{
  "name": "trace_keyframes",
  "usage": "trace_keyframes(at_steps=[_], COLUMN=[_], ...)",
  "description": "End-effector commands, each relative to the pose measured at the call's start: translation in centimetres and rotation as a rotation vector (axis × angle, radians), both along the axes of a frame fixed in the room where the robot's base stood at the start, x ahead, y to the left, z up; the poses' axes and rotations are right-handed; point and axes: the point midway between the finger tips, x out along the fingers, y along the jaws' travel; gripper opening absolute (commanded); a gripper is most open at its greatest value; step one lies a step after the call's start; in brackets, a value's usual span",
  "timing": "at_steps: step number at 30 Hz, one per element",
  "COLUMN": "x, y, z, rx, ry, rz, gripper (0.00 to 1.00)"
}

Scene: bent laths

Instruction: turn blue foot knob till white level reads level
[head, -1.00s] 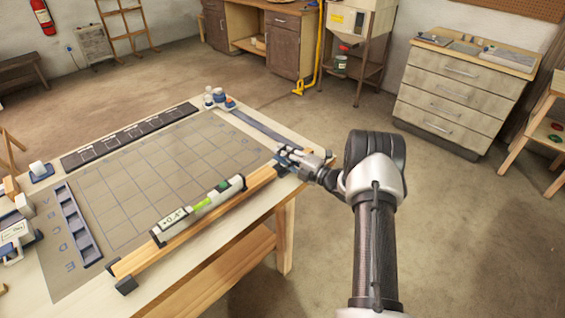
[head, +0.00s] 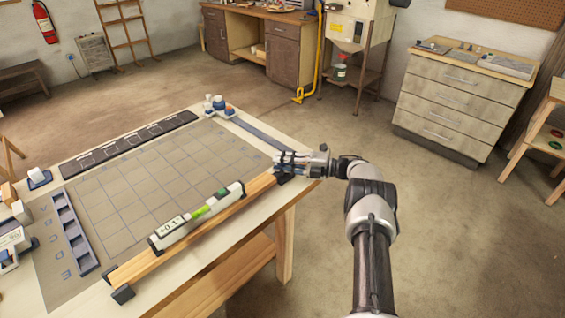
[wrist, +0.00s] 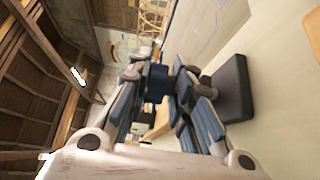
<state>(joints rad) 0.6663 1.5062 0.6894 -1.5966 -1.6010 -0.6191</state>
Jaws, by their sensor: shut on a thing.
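The white level (head: 232,190) lies along the top of a wooden lath (head: 261,184) at the table's front edge. Its small display (head: 171,227) appears to read about +0.1, and a green vial (head: 203,210) shows beside it. My gripper (head: 283,162) is at the lath's far right end, reaching in from the right. In the wrist view my gripper's fingers (wrist: 155,85) are shut on the dark blue foot knob (wrist: 157,78). In the head view the fingers mostly hide the knob.
A black block (head: 122,293) supports the lath's near end. A dark block (wrist: 233,88) sits beside my fingers in the wrist view. The gridded mat (head: 130,185) is mostly clear. A blue compartment tray (head: 72,235) lies at left, and small bottles (head: 218,104) stand at the far corner.

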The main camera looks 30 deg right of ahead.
Motion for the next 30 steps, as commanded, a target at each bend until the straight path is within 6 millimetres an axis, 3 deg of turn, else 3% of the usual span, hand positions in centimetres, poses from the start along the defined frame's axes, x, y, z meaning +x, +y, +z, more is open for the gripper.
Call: trace_keyframes(at_steps=[1, 25, 26, 30], x=[0.26, 0.32, 0.32, 0.31], y=[0.01, 0.07, 0.07, 0.06], z=[0.92, 1.07, 1.07, 0.99], rx=[0.000, -0.002, -0.002, -0.002], ry=[-0.019, -0.021, -0.021, -0.019], rz=[0.011, 0.052, 0.052, 0.052], gripper=[0.00, 0.00, 0.22, 0.31])
